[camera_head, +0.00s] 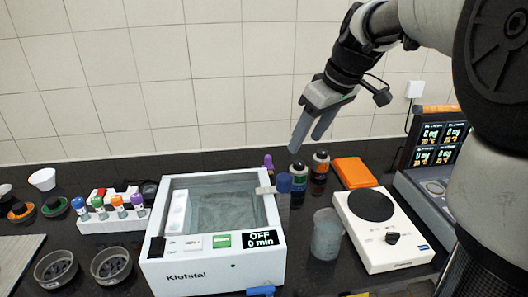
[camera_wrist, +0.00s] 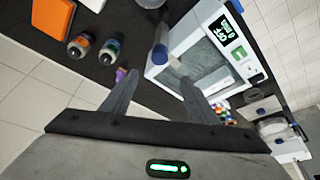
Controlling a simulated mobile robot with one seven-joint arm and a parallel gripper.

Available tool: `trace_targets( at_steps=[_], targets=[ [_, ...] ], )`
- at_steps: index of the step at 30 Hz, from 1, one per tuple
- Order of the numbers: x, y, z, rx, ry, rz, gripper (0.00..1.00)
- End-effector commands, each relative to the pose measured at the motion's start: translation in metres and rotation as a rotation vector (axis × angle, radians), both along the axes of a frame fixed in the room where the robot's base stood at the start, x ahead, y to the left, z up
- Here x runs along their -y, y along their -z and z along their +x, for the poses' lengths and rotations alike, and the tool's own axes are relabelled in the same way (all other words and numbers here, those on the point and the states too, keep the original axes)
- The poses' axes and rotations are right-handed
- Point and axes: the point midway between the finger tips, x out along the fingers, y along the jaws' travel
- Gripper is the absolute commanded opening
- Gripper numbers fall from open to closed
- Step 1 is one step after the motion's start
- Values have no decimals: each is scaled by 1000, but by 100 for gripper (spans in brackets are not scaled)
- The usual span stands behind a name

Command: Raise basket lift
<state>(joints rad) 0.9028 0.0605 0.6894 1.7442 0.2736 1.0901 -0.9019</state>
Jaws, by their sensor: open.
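The white Klofstal bath (camera_head: 217,283) stands on the dark bench, and its display reads OFF and 0 min. A blue knob (camera_head: 284,182) sits at the outer right side of the bath, with a short pale bar (camera_head: 266,190) reaching over the rim; this looks like the basket lift handle. The knob also shows in the wrist view (camera_wrist: 160,55), ahead of my fingers. My gripper (camera_head: 304,144) is open and empty, above and behind the knob and apart from it. A basket inside the bath cannot be made out clearly.
Two capped bottles (camera_head: 319,166) and an orange block (camera_head: 354,172) stand behind right. A beaker (camera_head: 326,235) and a white hotplate (camera_head: 405,252) are right of the bath. A vial rack (camera_head: 110,222) and dishes (camera_head: 111,265) are left. The tiled wall is close behind.

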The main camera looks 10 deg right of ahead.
Motion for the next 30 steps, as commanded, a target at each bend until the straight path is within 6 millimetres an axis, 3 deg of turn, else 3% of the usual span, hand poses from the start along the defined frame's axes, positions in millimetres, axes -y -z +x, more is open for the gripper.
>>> trace_targets(
  at_steps=[5,21,30],
  targets=[
    [-5,22,7,-1,-7,3,54],
    [-30,129,43,-1,-3,2,54],
    [-36,156,53,2,1,-1,54]
  ],
)
